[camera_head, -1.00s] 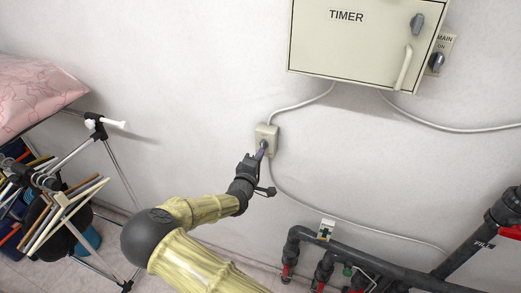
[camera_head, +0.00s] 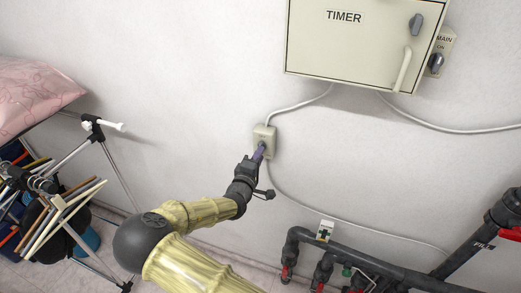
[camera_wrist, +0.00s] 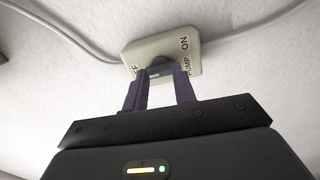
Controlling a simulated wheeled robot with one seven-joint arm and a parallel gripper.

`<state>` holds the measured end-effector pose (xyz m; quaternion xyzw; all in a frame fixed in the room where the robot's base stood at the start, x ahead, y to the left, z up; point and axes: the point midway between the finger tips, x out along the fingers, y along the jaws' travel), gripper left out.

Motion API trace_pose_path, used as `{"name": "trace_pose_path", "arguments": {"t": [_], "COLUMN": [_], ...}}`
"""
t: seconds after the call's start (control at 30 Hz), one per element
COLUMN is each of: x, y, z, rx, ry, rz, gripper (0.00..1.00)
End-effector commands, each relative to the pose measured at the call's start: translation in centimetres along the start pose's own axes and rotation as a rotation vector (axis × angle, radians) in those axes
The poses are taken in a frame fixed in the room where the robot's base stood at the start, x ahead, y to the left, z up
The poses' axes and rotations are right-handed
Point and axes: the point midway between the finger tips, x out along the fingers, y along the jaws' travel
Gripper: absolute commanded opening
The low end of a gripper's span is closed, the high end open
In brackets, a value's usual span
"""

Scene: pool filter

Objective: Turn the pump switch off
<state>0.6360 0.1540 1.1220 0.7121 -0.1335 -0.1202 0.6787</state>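The pump switch (camera_head: 265,131) is a small cream box on the white wall, below the timer cabinet. In the wrist view the box (camera_wrist: 199,59) carries an ON label on the right, a partly hidden OFF label on the left and a PUMP label. Its dark knob (camera_wrist: 157,69) shows between my fingertips, and its pointing direction is unclear. My gripper (camera_head: 260,154) has purple fingers reaching up to the front of the box. In the wrist view my gripper (camera_wrist: 161,73) has its fingers apart, one each side of the knob; no firm contact is visible.
The timer cabinet (camera_head: 345,45) and a main switch (camera_head: 436,62) are above right. Cables (camera_head: 300,104) run from the box along the wall. Dark pipes (camera_head: 370,260) stand lower right. A stand with poles (camera_head: 70,215) and a pink cushion (camera_head: 35,90) are left.

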Motion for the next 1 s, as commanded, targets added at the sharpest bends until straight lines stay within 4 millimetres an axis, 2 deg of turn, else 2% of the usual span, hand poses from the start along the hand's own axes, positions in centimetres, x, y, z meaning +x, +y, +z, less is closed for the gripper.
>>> {"name": "trace_pose_path", "arguments": {"t": [0.33, 0.77, 0.87, 1.0], "x": [-3.7, -4.3, -4.9, -6.7], "y": [-0.5, -0.6, -0.7, -0.8], "z": [-0.2, -0.1, -0.2, -0.2], "rx": [-0.006, -0.007, -0.007, -0.007], "ry": [0.007, 0.004, 0.005, 0.007], "rz": [-0.010, -0.011, -0.012, -0.013], "gripper": [0.27, 0.27, 0.27, 0.27]}}
